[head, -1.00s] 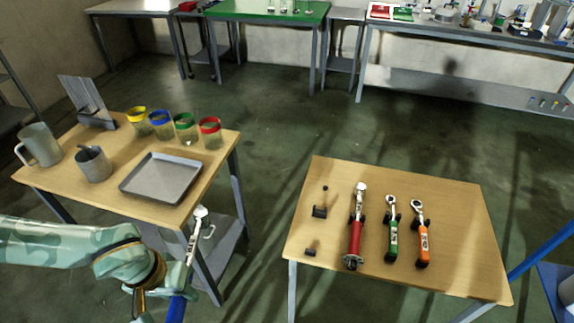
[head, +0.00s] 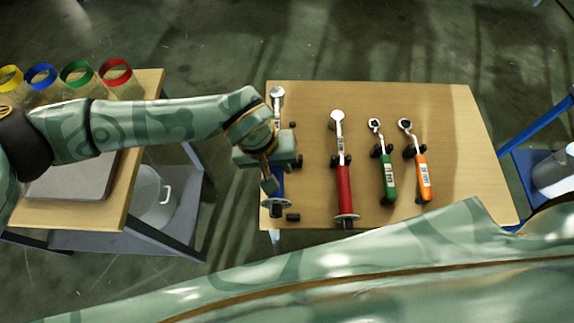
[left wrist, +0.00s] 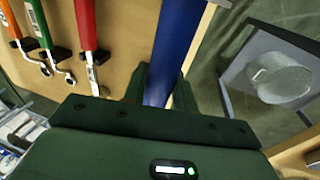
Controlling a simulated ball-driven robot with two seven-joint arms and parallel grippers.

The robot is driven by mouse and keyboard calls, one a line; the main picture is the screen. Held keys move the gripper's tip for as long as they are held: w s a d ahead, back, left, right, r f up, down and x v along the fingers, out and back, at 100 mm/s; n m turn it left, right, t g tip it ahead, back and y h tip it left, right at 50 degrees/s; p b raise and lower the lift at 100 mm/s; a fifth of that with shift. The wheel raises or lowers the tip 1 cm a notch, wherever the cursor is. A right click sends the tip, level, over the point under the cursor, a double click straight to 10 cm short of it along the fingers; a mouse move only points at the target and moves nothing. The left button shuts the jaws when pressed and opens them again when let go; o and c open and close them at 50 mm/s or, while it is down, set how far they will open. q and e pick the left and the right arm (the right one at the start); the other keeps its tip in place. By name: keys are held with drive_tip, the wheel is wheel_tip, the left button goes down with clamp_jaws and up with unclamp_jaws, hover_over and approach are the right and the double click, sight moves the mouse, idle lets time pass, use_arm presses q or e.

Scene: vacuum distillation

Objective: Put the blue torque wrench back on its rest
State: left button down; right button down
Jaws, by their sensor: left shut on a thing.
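The blue torque wrench (head: 277,186) is in my left gripper (head: 271,176), over the left edge of the right-hand table. Its silver head (head: 277,94) points to the far side. In the left wrist view, its blue handle (left wrist: 178,40) runs between the shut fingers (left wrist: 157,84). The black rest pieces, including a small end block (head: 293,217), show just right of the wrench; the arm and wrench partly hide the others. I cannot tell whether the wrench touches the rest or the table. My right gripper is not in view.
The red wrench (head: 344,185), green wrench (head: 388,175) and orange wrench (head: 423,175) lie on their rests to the right. The table (head: 460,150) is clear at its right side. Another table with colour-rimmed jars stands at the left.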

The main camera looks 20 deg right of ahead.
use_arm(q)
drive_tip(key=d, duration=0.1)
drive_tip(key=s+d, duration=0.1)
drive_tip(key=d, duration=0.1)
drive_tip(key=shift+s+d+r, duration=0.1)
drive_tip(key=shift+d+r, duration=0.05)
drive_tip(key=shift+d, duration=0.15)
drive_tip(key=shift+b, duration=0.3)
drive_tip(key=shift+a+b+x, duration=0.2)
drive_tip(key=shift+b+x, duration=0.45)
drive_tip(key=shift+x, duration=0.35)
drive_tip(key=shift+a+b+x, duration=0.25)
drive_tip(key=shift+b+x, duration=0.45)
drive_tip(key=shift+x, duration=0.3)
drive_tip(key=shift+a+b+x, duration=0.2)
drive_tip(key=shift+b+x, duration=0.45)
drive_tip(key=shift+x, duration=0.3)
drive_tip(key=shift+s, duration=0.1)
drive_tip(key=shift+f, duration=0.25)
